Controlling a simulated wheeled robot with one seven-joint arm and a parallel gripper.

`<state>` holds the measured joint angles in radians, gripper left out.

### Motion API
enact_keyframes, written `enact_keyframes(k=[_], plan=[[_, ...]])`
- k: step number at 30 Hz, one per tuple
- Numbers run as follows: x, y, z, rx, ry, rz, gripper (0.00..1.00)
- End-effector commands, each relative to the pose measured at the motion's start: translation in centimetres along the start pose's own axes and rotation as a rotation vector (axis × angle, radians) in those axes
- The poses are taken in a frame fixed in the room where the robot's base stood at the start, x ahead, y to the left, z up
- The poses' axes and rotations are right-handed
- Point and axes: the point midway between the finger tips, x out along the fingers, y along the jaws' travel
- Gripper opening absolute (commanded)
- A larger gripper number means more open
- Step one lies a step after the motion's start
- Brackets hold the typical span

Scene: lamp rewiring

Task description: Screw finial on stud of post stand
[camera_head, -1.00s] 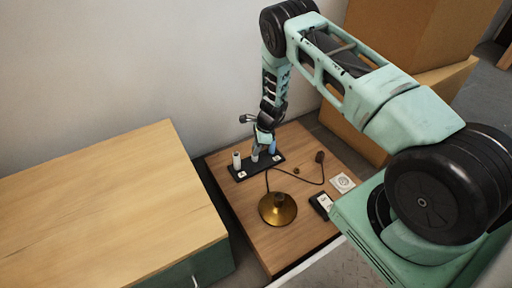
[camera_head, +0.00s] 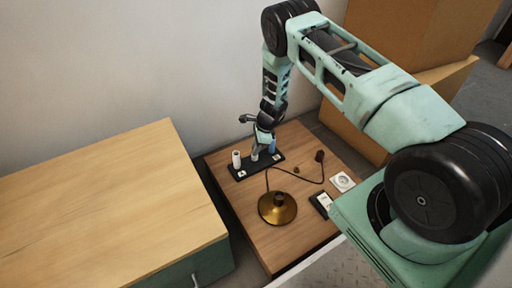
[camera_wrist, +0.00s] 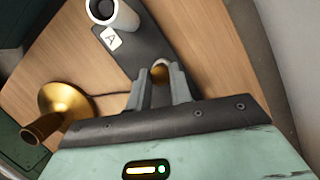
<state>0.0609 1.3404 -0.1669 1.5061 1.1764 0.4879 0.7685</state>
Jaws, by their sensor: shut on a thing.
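The post stand is a black strip (camera_head: 240,175) at the back left of the small wooden table, with a white post (camera_head: 236,158), a grey middle post (camera_head: 255,156) and a blue post (camera_head: 273,146). My gripper (camera_head: 262,143) points down at the middle post. In the wrist view my gripper (camera_wrist: 160,82) is shut on a small gold rounded piece, apparently the finial (camera_wrist: 159,71). The white hollow post (camera_wrist: 114,15) stands beside label A there. The stud and any contact with the finial are hidden by my fingers.
A brass lamp base (camera_head: 277,208) with a dark cord stands in front of the strip. A small brown piece (camera_head: 296,170), a dark plug (camera_head: 319,156), a white square plate (camera_head: 342,182) and a black-and-white device (camera_head: 322,203) lie to the right. A wooden-topped cabinet (camera_head: 100,215) is at left.

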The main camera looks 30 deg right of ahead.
Motion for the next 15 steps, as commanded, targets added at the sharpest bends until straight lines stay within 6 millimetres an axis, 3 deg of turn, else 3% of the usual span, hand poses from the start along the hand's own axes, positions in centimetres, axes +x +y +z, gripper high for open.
enact_keyframes(k=[5, 9, 15], plan=[[-0.4, 0.2, 0.1, 0.246, -0.003, -0.071, 0.01], [0.5, 0.2, -0.1, 0.476, -0.004, -0.144, 0.01], [0.8, 0.2, -0.1, 0.600, -0.003, -0.187, 0.00]])
